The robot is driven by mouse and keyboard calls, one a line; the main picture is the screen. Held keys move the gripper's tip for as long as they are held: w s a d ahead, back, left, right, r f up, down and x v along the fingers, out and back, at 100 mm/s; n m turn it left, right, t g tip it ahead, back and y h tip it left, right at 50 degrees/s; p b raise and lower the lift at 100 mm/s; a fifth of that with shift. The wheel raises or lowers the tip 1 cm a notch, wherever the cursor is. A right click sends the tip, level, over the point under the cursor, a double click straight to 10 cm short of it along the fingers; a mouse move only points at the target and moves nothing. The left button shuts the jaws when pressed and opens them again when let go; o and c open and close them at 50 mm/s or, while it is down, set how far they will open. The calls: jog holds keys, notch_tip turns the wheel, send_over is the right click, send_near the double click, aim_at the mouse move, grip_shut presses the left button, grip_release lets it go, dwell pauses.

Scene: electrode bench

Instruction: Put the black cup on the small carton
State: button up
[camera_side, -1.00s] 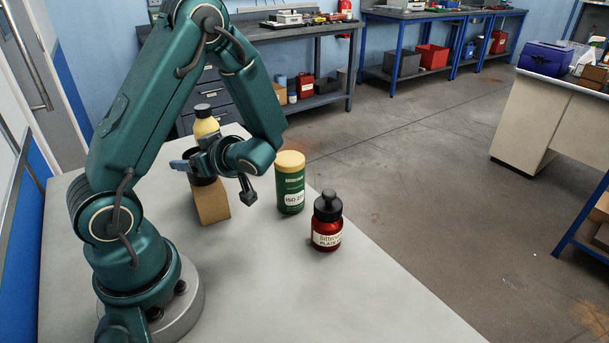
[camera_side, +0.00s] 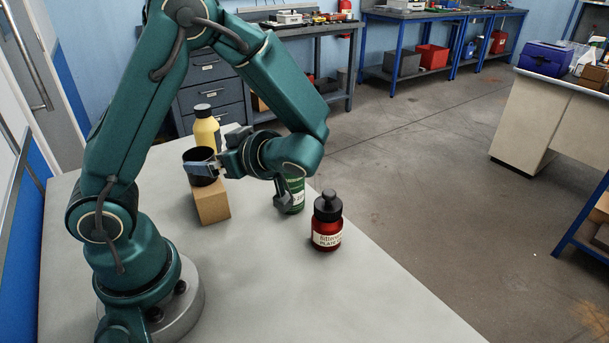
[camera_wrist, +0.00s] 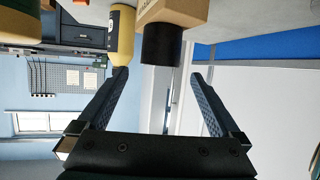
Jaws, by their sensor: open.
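The black cup (camera_side: 201,176) sits upright on top of the small brown carton (camera_side: 212,205). In the wrist view, which is upside down, the cup (camera_wrist: 162,45) touches the carton (camera_wrist: 178,10). My gripper (camera_side: 192,165) is open at the cup's height; its near finger crosses in front of the cup in the side view. In the wrist view the fingertips of my gripper (camera_wrist: 159,73) are spread apart, with clear gaps, and the cup is between and beyond them. The far finger is mostly hidden in the side view.
A yellow bottle with a black cap (camera_side: 206,130) stands close behind the cup. A green jar (camera_side: 294,197), partly hidden by my wrist, and a dark red bottle (camera_side: 327,225) stand to the right. The front of the grey table (camera_side: 300,300) is clear.

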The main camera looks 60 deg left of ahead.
jog(key=d+r+m+t+h, duration=0.2)
jog(key=d+m+t+h, duration=0.2)
jog(key=d+m+h, duration=0.2)
jog(key=s+d+r+m+t+h, duration=0.1)
jog(key=d+m+t+h, duration=0.4)
jog(key=d+m, duration=0.5)
jog(key=r+m+h, duration=0.1)
jog(key=m+h, duration=0.1)
jog(key=m, duration=0.3)
jog(key=shift+s, duration=0.25)
